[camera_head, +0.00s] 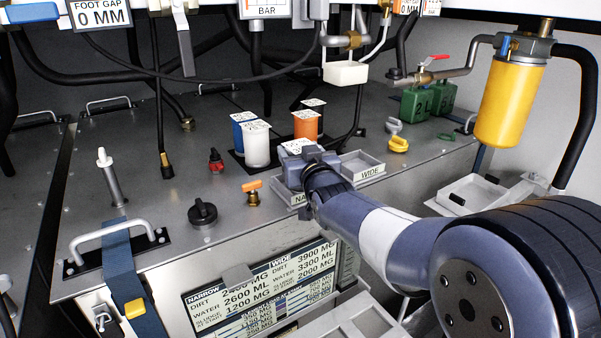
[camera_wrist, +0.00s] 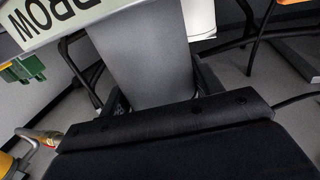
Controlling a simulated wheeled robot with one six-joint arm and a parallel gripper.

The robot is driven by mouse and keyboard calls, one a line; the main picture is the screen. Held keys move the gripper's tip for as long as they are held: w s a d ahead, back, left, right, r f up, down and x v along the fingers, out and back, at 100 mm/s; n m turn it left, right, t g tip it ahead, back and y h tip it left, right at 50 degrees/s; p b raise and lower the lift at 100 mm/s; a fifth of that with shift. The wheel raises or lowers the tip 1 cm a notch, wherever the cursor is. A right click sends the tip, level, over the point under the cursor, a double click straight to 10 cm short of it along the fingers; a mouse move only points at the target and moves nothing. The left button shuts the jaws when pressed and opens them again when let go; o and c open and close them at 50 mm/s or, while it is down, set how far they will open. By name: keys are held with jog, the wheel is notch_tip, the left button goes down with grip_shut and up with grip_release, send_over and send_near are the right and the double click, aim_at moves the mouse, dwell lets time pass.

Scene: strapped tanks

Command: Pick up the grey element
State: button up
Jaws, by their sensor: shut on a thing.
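The grey element (camera_head: 297,146) has a pale top with dark marks and stands at the tray labelled NARROW (camera_head: 297,200) in the head view. My gripper (camera_head: 312,159) is shut on it and partly hides it. In the wrist view the plain grey body of the element (camera_wrist: 145,55) fills the space between the dark fingers of my gripper (camera_wrist: 155,90). Whether its underside touches the tray is hidden.
White (camera_head: 257,145), blue (camera_head: 240,122) and orange (camera_head: 306,125) elements stand behind, left of centre, with a dark-bodied one (camera_head: 314,104). The WIDE tray (camera_head: 362,166) looks empty. A yellow cylinder (camera_head: 508,103) hangs at right. Hoses and a white cup (camera_head: 346,73) hang above.

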jog(key=c, duration=0.7)
jog(key=shift+r, duration=0.1)
jog(key=shift+c, duration=0.4)
